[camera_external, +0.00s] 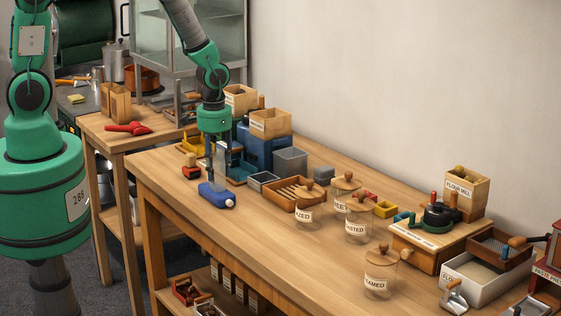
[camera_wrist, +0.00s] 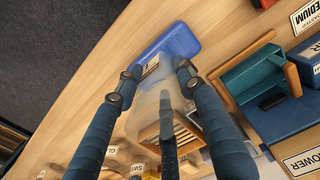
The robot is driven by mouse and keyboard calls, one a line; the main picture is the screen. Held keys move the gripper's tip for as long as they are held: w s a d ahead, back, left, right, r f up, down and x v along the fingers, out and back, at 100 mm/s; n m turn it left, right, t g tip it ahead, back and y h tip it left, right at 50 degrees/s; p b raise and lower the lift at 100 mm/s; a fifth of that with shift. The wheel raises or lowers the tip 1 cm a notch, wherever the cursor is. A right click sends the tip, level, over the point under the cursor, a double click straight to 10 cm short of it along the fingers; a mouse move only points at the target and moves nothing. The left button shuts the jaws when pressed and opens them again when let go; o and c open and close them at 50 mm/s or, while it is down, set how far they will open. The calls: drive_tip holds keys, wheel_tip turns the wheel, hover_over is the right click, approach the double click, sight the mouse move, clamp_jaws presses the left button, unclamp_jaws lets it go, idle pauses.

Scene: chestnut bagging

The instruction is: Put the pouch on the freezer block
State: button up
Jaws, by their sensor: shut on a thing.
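The blue freezer block (camera_external: 212,195) lies near the table's front edge, below my gripper (camera_external: 214,176); a white round part shows at its right end. In the wrist view the block (camera_wrist: 179,42) lies just beyond the fingertips. A pale, see-through pouch (camera_wrist: 148,101) with a small label is between the fingers of my gripper (camera_wrist: 157,76), which is shut on it. The pouch's far end overlaps the block in that view. I cannot tell whether they touch. In the external view the pouch is hard to make out behind the fingers.
A slatted wooden tray (camera_external: 285,191), a grey bin (camera_external: 291,162) and a blue machine (camera_external: 262,145) stand to the right and behind. Glass jars with wooden lids (camera_external: 308,208) stand further right. The table's front edge is close to the block. Bare wood lies to the block's right.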

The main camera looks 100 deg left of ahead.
drive_tip(key=shift+f, duration=0.2)
drive_tip(key=o, duration=1.1)
drive_tip(key=shift+r, duration=0.15)
wheel_tip(320, 180, up, 12)
drive_tip(key=shift+r, duration=0.1)
idle(0.7)
